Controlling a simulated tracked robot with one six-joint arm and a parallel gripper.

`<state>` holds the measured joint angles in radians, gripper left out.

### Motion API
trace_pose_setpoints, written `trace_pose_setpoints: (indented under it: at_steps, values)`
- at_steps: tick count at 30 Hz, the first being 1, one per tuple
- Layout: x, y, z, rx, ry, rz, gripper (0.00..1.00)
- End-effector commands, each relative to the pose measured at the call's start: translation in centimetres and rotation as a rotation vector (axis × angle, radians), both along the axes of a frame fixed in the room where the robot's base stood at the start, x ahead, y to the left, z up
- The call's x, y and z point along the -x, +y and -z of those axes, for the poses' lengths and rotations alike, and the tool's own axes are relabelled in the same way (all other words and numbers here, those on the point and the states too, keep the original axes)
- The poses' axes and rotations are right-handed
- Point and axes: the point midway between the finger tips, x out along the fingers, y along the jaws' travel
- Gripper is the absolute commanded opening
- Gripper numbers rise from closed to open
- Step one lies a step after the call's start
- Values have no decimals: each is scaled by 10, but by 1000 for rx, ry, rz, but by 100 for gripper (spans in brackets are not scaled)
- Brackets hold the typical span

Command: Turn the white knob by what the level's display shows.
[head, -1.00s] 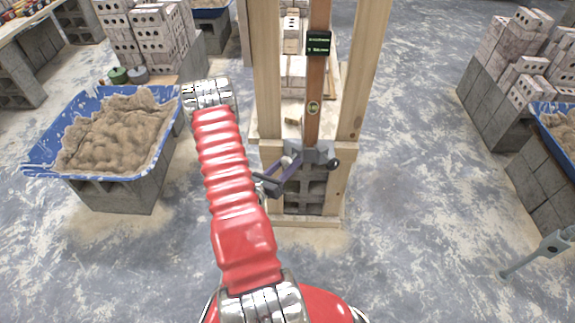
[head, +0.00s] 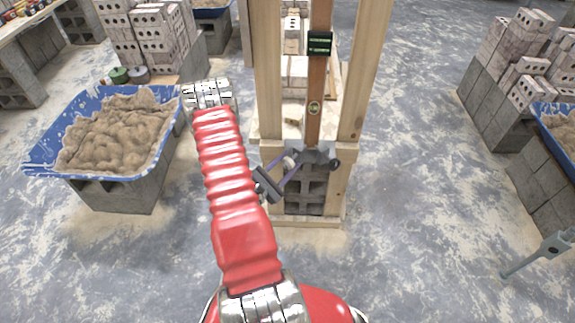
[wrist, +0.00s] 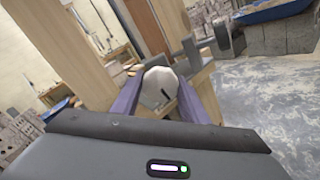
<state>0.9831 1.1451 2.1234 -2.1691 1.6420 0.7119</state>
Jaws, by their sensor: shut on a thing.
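The white knob (wrist: 158,86) sits between the two purple fingers of my gripper (wrist: 160,98) in the wrist view, with a dark mark on its face. My gripper is shut on it. In the head view the knob (head: 289,162) shows small beside the fingers of my gripper (head: 291,168), at the foot of an upright brown level (head: 315,90). The level's dark display (head: 319,43) has green characters too small to read. A round vial (head: 314,108) shows lower on the level. A grey clamp with a dark round knob (head: 335,164) is at the level's base.
A light timber frame (head: 350,100) stands around the level. A blue tub of mortar (head: 48,140) rests on blocks at left, and another tub (head: 562,125) is at the right edge. A grey tool (head: 540,252) stands at lower right. Open floor (head: 430,180) lies right of the frame.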

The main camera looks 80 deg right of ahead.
Motion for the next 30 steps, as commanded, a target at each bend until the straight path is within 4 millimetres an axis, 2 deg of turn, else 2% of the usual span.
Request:
trace_pose_setpoints:
  at_steps: [1, 21, 30]
  values:
    - [5, 3, 2, 9, -33, 9, 18]
    - [6, 3, 2, 250, -619, 14, 18]
    - [6, 3, 2, 332, -821, 16, 18]
